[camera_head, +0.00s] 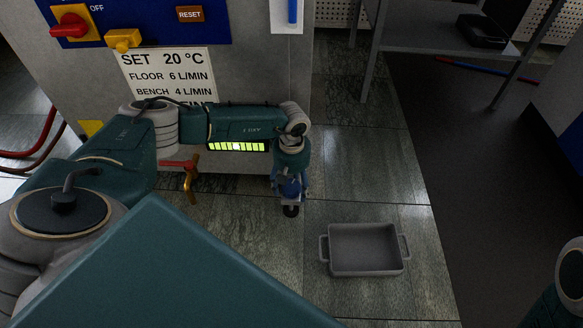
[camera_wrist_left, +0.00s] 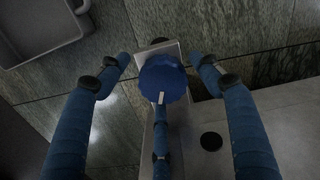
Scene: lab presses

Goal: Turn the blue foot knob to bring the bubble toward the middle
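My left gripper (camera_head: 290,188) points down at the lower right corner of the grey cabinet in the head view. In the head view the gripper mostly hides the knob. The yellow-green level vial (camera_head: 237,146) is on the cabinet just below my left arm. A pale spot shows near its middle, too small to be sure it is the bubble. My right gripper is out of view.
A grey tray (camera_head: 365,250) with handles lies on the floor right of the gripper. A red-handled brass valve (camera_head: 190,178) is left of it. A metal table (camera_head: 440,30) stands at the back right. Tiled floor between gripper and tray is clear.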

